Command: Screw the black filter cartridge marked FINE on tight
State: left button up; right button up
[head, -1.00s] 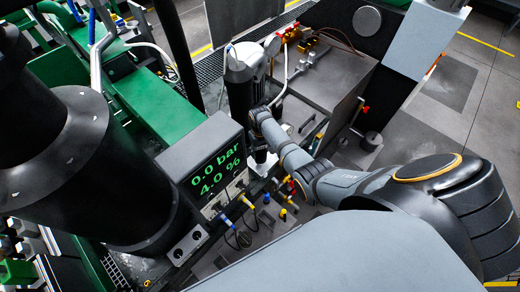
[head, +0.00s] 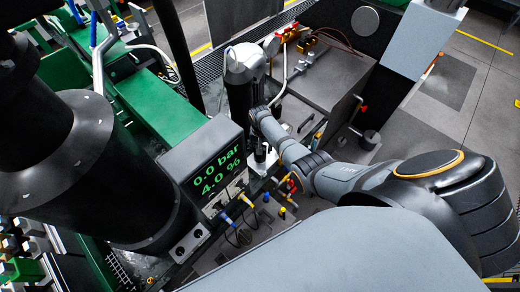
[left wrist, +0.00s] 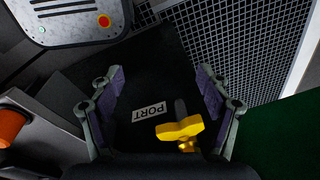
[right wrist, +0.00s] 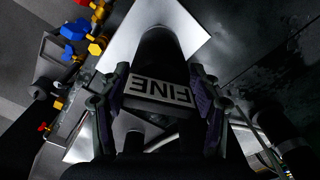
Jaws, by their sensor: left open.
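The black filter cartridge (right wrist: 160,50) with its white FINE label (right wrist: 160,91) is in the middle of the right wrist view; the lettering appears upside down. My right gripper (right wrist: 158,85) has one finger against each side of the cartridge at the label and looks shut on it. The cartridge's far end and thread are hidden. In the head view my right arm reaches in from the right, and its fingers cannot be made out. My left gripper (left wrist: 160,90) is open and empty, facing a black surface with a PORT label (left wrist: 149,112) and a yellow valve handle (left wrist: 180,129).
A display (head: 215,175) reads 0.0 bar and 4.0 %. Blue and yellow fittings (head: 245,200) sit below it. A grey metal cabinet (head: 325,85) stands behind my right arm. In the left wrist view a panel with a red button (left wrist: 104,20) and a mesh grating (left wrist: 230,40) show.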

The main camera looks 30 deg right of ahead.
jog(key=shift+o, duration=0.8)
jog(key=shift+s, duration=0.15)
jog(key=shift+a+f, duration=0.1)
jog(key=shift+f, duration=0.1)
notch_tip(320, 180, up, 12)
jog(key=shift+r, duration=0.1)
jog(key=shift+s, duration=0.1)
